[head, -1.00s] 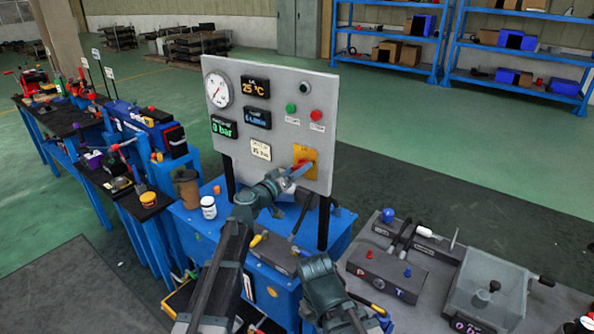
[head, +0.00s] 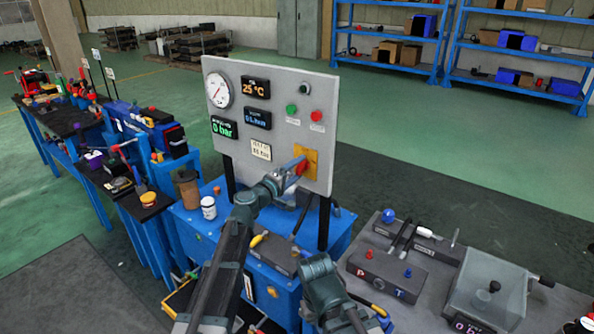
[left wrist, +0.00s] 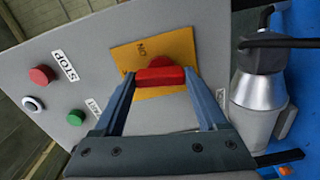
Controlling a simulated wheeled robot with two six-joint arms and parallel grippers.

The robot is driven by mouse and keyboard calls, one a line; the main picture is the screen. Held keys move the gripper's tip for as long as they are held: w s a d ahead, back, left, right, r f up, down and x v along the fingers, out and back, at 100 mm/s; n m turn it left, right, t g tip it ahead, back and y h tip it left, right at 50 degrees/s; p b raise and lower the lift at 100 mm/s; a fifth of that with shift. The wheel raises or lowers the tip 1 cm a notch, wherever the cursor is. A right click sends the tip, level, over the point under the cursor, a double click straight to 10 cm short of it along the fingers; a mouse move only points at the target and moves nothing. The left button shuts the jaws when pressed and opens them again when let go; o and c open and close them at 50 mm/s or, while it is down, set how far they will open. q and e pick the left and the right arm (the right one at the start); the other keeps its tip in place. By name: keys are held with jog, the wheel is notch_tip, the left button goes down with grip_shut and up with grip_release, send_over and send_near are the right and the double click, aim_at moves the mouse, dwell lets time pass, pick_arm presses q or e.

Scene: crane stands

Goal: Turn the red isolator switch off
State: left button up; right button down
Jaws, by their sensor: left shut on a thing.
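The red isolator switch (head: 302,168) sits on a yellow plate (head: 312,160) at the lower right of a grey upright panel (head: 270,130). In the left wrist view its red handle (left wrist: 160,77) lies across the picture between my fingers. My left gripper (head: 299,166) is shut on the handle, one finger at each end, and partly hides the switch in the head view. It also shows in the left wrist view (left wrist: 160,85). My right gripper is not in view.
The panel also carries a round gauge (head: 218,89), several displays, a green button (head: 292,109) and a red button (head: 316,116). A white jar (head: 208,207) stands on the blue bench below. A grey table with fittings and a clear box (head: 487,290) is at the right.

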pick_arm(q)
jog(key=shift+n, duration=0.8)
jog(key=o, duration=1.3)
jog(key=v, duration=1.4)
